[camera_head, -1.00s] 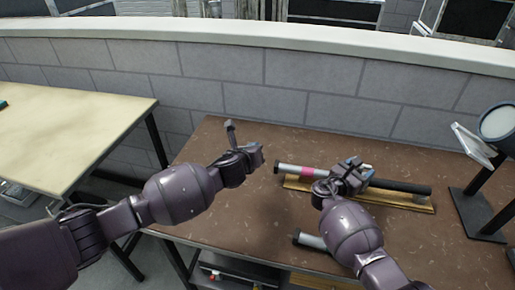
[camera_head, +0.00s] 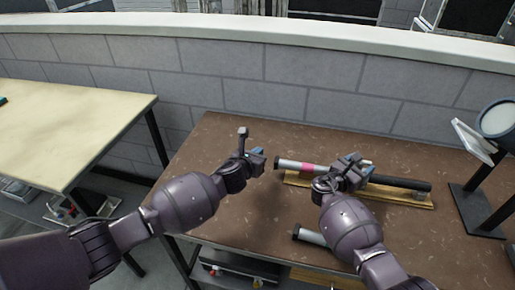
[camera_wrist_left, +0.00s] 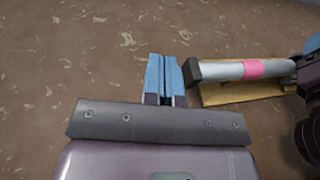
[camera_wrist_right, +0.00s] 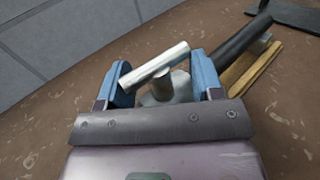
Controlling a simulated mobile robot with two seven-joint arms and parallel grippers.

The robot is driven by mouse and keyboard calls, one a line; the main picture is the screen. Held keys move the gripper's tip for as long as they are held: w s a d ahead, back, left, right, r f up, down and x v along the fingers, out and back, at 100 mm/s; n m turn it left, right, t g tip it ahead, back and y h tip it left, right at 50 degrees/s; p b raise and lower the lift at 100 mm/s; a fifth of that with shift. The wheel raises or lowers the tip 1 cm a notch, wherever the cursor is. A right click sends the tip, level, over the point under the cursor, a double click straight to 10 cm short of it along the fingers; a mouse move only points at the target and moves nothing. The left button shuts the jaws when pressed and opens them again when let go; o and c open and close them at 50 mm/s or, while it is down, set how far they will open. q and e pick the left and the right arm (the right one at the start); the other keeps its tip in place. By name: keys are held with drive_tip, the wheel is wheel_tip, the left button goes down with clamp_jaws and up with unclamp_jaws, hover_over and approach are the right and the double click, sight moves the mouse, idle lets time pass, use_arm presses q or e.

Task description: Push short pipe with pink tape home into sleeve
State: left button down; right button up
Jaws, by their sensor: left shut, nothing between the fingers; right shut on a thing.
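The short silver pipe (camera_head: 290,164) with pink tape (camera_head: 307,168) lies lengthwise over a wooden board (camera_head: 423,199). Its black end cap faces left, and its right part is hidden by my right gripper. A black tube (camera_head: 402,183) continues in line to the right. My left gripper (camera_head: 261,159) is shut and empty just left of the cap. In the left wrist view its blue fingers (camera_wrist_left: 168,76) are beside the black cap (camera_wrist_left: 194,70); I cannot tell whether they touch. My right gripper (camera_wrist_right: 163,85) is shut on a metal fitting with a silver crossbar (camera_wrist_right: 152,73).
A second pipe (camera_head: 311,236) lies nearer the front, partly behind my right arm. A lamp on a black stand (camera_head: 477,200) is at the right. A grey block wall (camera_head: 310,75) runs behind the brown table (camera_head: 225,135). A pale table (camera_head: 70,130) is at the left.

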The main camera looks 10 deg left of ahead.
sight(288, 168)
use_arm(q)
wheel_tip(288, 168, down, 5)
drive_tip(key=shift+d+r, duration=0.15)
drive_tip(key=shift+d, duration=0.25)
drive_tip(key=shift+s+d, duration=0.1)
drive_tip(key=shift+d, duration=0.35)
drive_tip(key=shift+s+d, duration=0.15)
drive_tip(key=shift+d, duration=1.45)
drive_tip(key=shift+s+d, duration=0.1)
drive_tip(key=shift+d, duration=1.45)
idle(1.2)
drive_tip(key=shift+d, duration=0.7)
drive_tip(key=shift+s+d, duration=0.1)
drive_tip(key=shift+d, duration=0.2)
drive_tip(key=shift+a, duration=0.1)
drive_tip(key=shift+a+r, duration=0.5)
drive_tip(key=shift+a, duration=0.25)
drive_tip(key=shift+a+r, duration=0.5)
drive_tip(key=shift+a, duration=0.2)
drive_tip(key=shift+r, duration=0.1)
